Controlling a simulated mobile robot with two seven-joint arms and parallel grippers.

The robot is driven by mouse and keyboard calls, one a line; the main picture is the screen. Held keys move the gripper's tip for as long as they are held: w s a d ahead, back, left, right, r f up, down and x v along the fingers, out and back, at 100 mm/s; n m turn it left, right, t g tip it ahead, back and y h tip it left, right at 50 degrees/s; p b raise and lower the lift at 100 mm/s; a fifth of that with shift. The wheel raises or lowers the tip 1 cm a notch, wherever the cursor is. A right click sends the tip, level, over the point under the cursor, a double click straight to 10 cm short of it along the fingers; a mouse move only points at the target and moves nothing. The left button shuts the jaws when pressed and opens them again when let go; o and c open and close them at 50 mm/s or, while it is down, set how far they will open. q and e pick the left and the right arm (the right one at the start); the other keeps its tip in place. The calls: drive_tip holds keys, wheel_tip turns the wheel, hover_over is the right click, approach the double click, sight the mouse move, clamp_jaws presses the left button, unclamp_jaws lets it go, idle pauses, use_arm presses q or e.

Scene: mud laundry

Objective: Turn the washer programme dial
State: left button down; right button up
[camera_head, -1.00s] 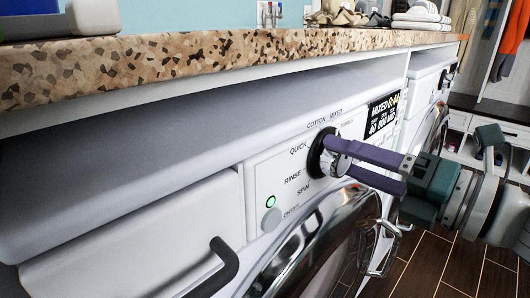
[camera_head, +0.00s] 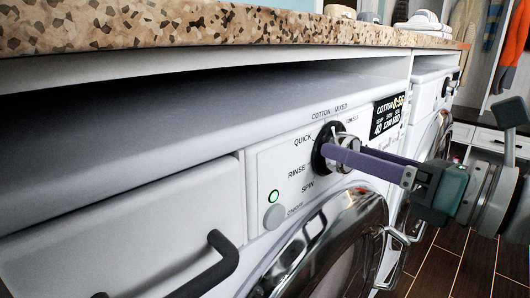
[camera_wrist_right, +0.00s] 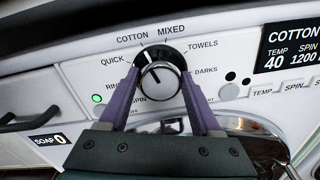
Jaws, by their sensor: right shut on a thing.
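The washer programme dial (camera_wrist_right: 160,84) is a silver knob with a black surround on the white front panel. It also shows in the head view (camera_head: 328,143). Its pointer mark tilts up and left, towards COTTON. My right gripper (camera_wrist_right: 160,76) is shut on the dial, with one purple finger on each side of it. In the head view my right gripper (camera_head: 336,150) reaches in from the right and hides part of the dial. The washer display (camera_head: 388,114) reads COTTON; in the wrist view the display (camera_wrist_right: 290,48) also shows TEMP 40 and SPIN 1200. My left gripper is not in view.
A speckled countertop (camera_head: 200,28) overhangs the machine. A lit green on/off button (camera_head: 273,197) is left of the dial. The round door (camera_head: 330,240) is below, and a dark handle (camera_head: 215,265) sticks out at lower left. A second machine (camera_head: 430,95) stands beyond.

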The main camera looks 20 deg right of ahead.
idle(0.3)
drive_tip(key=o, duration=1.4)
drive_tip(key=b+v, duration=0.1)
drive_tip(key=v, duration=0.9)
drive_tip(key=shift+b, duration=0.4)
